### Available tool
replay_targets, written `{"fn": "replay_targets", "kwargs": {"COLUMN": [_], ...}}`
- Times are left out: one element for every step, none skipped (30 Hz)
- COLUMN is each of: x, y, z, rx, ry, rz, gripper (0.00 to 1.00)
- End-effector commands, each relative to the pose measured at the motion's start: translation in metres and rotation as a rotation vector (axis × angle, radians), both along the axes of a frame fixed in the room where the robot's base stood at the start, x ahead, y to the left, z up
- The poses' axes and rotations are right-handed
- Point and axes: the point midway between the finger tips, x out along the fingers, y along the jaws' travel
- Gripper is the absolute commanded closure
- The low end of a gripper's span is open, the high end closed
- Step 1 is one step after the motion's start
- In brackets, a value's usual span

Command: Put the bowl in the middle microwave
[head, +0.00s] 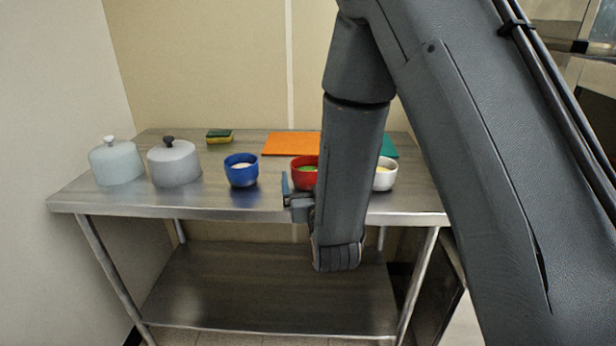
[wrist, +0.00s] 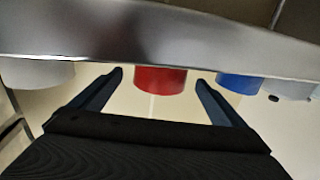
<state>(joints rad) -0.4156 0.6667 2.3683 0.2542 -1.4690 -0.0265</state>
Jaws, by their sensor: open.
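Three bowls stand along the front of the steel table. They are a blue bowl (head: 241,175) with pale contents, a red bowl (head: 299,181) with something green inside, and a white bowl (head: 387,180) with yellow contents. My arm hides part of the red and white bowls. My gripper (head: 290,192) is at the table's front edge by the red bowl, mostly hidden behind my arm. In the wrist view, which looks upside down, my gripper (wrist: 159,77) is open and empty. The red bowl (wrist: 161,80) shows between its fingers, apart from both. No microwave is clearly visible.
A sponge (head: 219,137), an orange board (head: 290,145) and a green board (head: 389,148) lie behind. The lower shelf (head: 240,285) is bare.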

Motion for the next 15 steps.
{"fn": "replay_targets", "kwargs": {"x": [0.005, 0.008, 0.013, 0.017, 0.022, 0.028, 0.032, 0.036, 0.041, 0.044, 0.046, 0.049, 0.05, 0.051, 0.052], "y": [0.001, 0.001, 0.002, 0.003, 0.004, 0.005, 0.006, 0.007, 0.007, 0.008, 0.009, 0.009, 0.009, 0.009, 0.009], "z": [0.001, 0.001, 0.001, 0.001, 0.001, 0.002, 0.001, 0.001, 0.0, 0.0, 0.0, 0.0, 0.0, 0.0, 0.0], "rx": [0.0, 0.0, 0.0, 0.0, 0.0, 0.0, 0.0, 0.0, -0.001, -0.001, 0.0, -0.001, -0.001, -0.001, -0.001], "ry": [-0.001, 0.0, -0.001, -0.001, 0.0, 0.0, 0.0, -0.001, 0.001, 0.001, 0.0, 0.001, 0.001, 0.001, 0.001], "rz": [-0.001, -0.001, -0.001, -0.002, -0.002, -0.002, -0.002, -0.002, -0.002, -0.001, -0.001, -0.001, -0.001, -0.001, 0.0], "gripper": [0.06, 0.06, 0.06, 0.06, 0.06, 0.06, 0.06, 0.06, 0.06, 0.06, 0.06, 0.06, 0.06, 0.06, 0.06]}}
